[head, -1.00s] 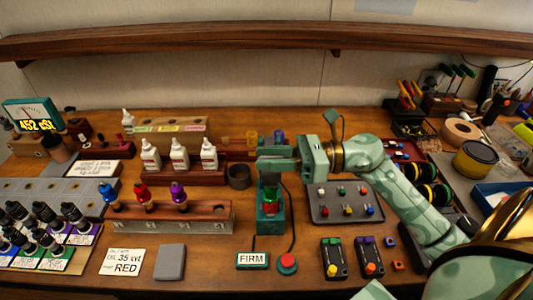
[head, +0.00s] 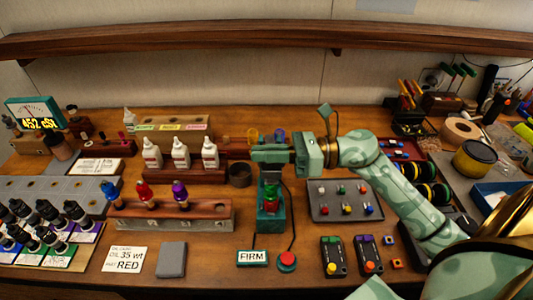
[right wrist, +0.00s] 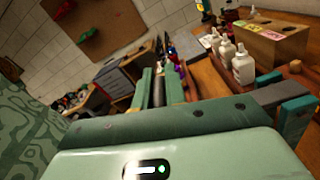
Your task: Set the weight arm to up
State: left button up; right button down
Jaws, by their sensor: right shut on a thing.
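A teal press-like stand (head: 270,221) with a red and green piece (head: 270,195) in it stands mid-table. My right gripper (head: 262,156) is directly above the stand, reaching in from the right with its fingers pointing left. It is shut on a dark bar (right wrist: 158,93), which shows between the green fingers in the right wrist view; this appears to be the weight arm. In the head view the fingers and palm hide most of the bar, so its angle is hard to tell. My left gripper is not in view.
A FIRM sign (head: 252,258) and a red button (head: 287,261) sit in front of the stand. A grey tray (head: 345,212) lies right, under my forearm.

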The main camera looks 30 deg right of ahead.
jog(key=shift+w+d+r+m, duration=0.15)
jog(key=shift+r+m, duration=0.15)
jog(key=shift+r, duration=0.2)
jog(key=w+r+m+p, duration=0.1)
jog(key=w+d+r+m+p, duration=0.1)
jog(key=r+m+p, duration=0.1)
jog(key=shift+w+d, duration=0.1)
jog(key=shift+w, duration=0.05)
jog(key=w+d+m+b, duration=0.2)
jog(key=w+d+m, duration=0.6)
jog(key=w+m, duration=0.5)
jog(key=shift+w+d+r+m, duration=0.2)
jog(key=shift+w+r+m, duration=0.1)
jog(key=shift+m, duration=0.8)
jog(key=c, duration=1.5)
grip_release()
jog(key=shift+f, duration=0.1)
jog(key=shift+d, duration=0.1)
